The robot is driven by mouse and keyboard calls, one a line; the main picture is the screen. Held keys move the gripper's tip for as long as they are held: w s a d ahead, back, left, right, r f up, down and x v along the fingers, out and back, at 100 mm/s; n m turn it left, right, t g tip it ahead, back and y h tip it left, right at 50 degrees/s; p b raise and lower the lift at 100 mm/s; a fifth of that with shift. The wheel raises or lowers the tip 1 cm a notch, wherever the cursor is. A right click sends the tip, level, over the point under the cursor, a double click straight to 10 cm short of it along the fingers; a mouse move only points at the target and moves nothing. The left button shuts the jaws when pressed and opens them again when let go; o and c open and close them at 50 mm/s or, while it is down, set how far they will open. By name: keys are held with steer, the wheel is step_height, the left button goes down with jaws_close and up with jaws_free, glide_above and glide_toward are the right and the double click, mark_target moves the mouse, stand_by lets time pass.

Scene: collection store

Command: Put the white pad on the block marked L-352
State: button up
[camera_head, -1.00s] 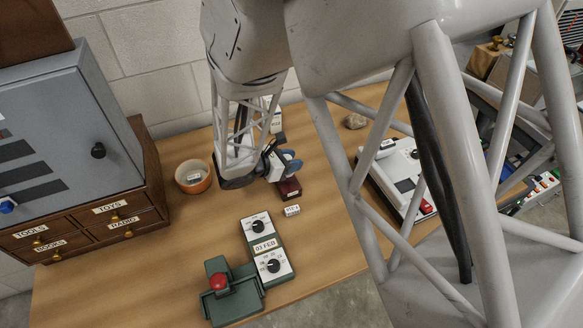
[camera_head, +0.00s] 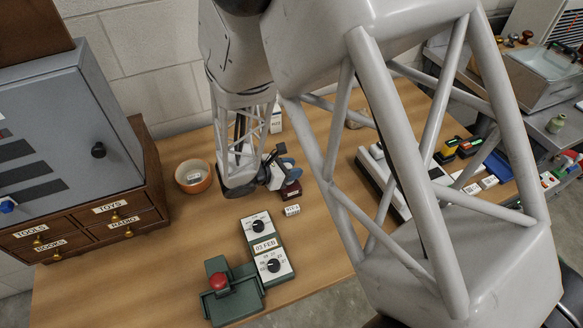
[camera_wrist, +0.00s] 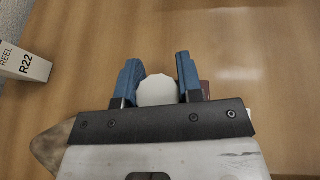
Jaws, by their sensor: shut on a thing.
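My gripper (camera_head: 278,170) has blue fingers and hangs over the table. In the wrist view its fingers (camera_wrist: 156,85) are closed on a small white, many-sided piece (camera_wrist: 157,91), which looks like the white pad. A dark red block (camera_head: 291,189) with a pale label stands beside and just below the fingers in the head view. In the wrist view only a sliver of it (camera_wrist: 205,90) shows past the right finger. I cannot read either label clearly, so I cannot tell which is L-352.
An orange-rimmed bowl (camera_head: 193,176) stands left of the gripper. A dial device marked 03 FEB (camera_head: 264,247) and a green red-buttoned device (camera_head: 222,284) stand in front. A white REEL R22 box (camera_wrist: 24,62) is nearby. My arm link hides much of the right side.

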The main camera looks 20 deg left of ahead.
steer(key=o, duration=0.9)
steer(key=shift+r, duration=0.15)
steer(key=shift+s+a, duration=0.1)
steer(key=shift+v, duration=5.9)
